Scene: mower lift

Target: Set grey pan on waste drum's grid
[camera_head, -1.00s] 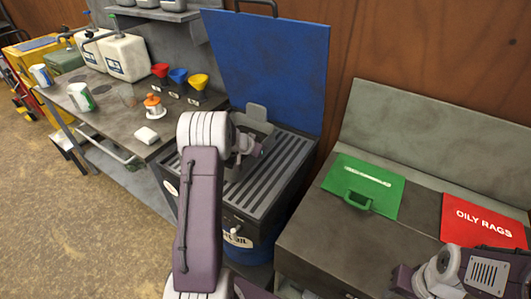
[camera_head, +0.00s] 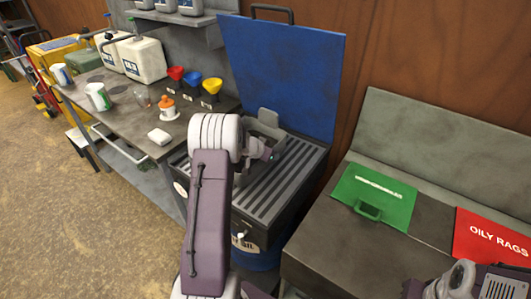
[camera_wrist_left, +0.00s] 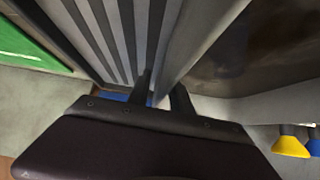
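The waste drum (camera_head: 255,259) stands in the middle of the head view with its blue lid (camera_head: 285,70) raised. Its slatted grid (camera_head: 270,185) lies on top. The grey pan (camera_head: 268,117) is at the grid's back left, mostly hidden by my left arm; I cannot tell if it touches the slats. In the left wrist view the pan's wall (camera_wrist_left: 205,35) runs beside the grid (camera_wrist_left: 115,35), with a dark brown surface inside. My left gripper (camera_wrist_left: 164,90) has its fingers on both sides of the wall, apparently closed on it. Only part of my right arm shows; its gripper is out of view.
A workbench (camera_head: 125,122) at left holds white jugs (camera_head: 143,57), funnels (camera_head: 211,86), cups and an orange-topped bottle (camera_head: 168,108). A grey bench at right carries a green panel (camera_head: 375,195) and a red "OILY RAGS" panel (camera_head: 492,238).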

